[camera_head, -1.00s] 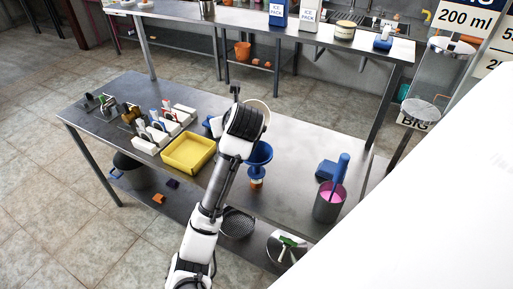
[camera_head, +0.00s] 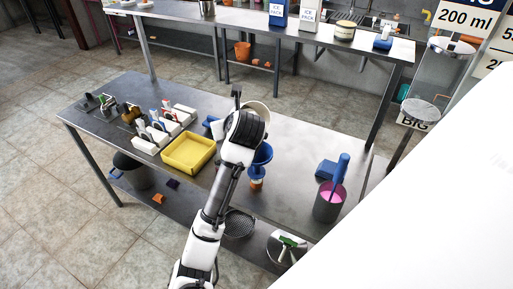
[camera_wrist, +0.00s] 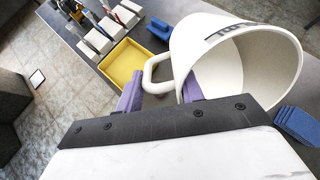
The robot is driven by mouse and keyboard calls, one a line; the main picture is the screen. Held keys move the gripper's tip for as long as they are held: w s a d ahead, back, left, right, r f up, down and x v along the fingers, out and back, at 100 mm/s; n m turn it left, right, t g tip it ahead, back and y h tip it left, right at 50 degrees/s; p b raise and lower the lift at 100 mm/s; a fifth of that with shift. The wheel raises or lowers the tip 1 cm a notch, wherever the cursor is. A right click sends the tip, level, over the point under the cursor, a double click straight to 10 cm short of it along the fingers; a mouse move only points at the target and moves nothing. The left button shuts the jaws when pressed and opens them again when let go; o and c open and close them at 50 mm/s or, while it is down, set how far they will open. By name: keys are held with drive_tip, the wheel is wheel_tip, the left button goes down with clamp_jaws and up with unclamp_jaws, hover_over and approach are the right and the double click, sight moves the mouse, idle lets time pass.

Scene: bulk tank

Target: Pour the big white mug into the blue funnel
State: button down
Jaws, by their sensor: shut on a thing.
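The big white mug (camera_wrist: 281,55) fills the upper right of the wrist view, tilted on its side with its wide mouth facing right. Its visible inside is white; I see no contents there. My gripper (camera_wrist: 160,92) has purple fingers on both sides of the mug's handle (camera_wrist: 152,76) and is shut on it. In the head view the mug (camera_head: 262,106) shows partly behind my wrist, above the table. The blue funnel (camera_head: 263,154) stands just in front and below, partly covered by my arm, on an orange-and-white bottle (camera_head: 257,178). I cannot make out the funnel in the wrist view.
A yellow tray (camera_head: 188,153) and racks of small items (camera_head: 150,125) stand to the left on the steel table (camera_head: 300,150). A grey container (camera_head: 328,208) with pink contents and a blue block (camera_head: 326,169) stand to the right. Bare tabletop lies between funnel and container.

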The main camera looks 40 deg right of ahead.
drive_tip(key=shift+s+a+f+t+h, duration=0.15)
drive_tip(key=shift+f+t+h, duration=0.15)
drive_tip(key=shift+t, duration=0.4)
idle(2.4)
drive_tip(key=shift+r, duration=0.1)
drive_tip(key=g, duration=0.1)
drive_tip(key=r+g+y, duration=0.1)
drive_tip(key=w+g, duration=0.1)
drive_tip(key=g, duration=0.1)
drive_tip(key=shift+d+r, duration=0.25)
drive_tip(key=shift+r, duration=0.05)
drive_tip(key=shift+r+y, duration=0.15)
drive_tip(key=shift+y, duration=0.15)
drive_tip(key=w+d+f+g+y, duration=0.2)
drive_tip(key=w+f+g, duration=0.3)
drive_tip(key=f+g, duration=0.2)
drive_tip(key=shift+w+f+g+y, duration=0.3)
drive_tip(key=shift+f+g, duration=0.1)
drive_tip(key=shift+f, duration=0.2)
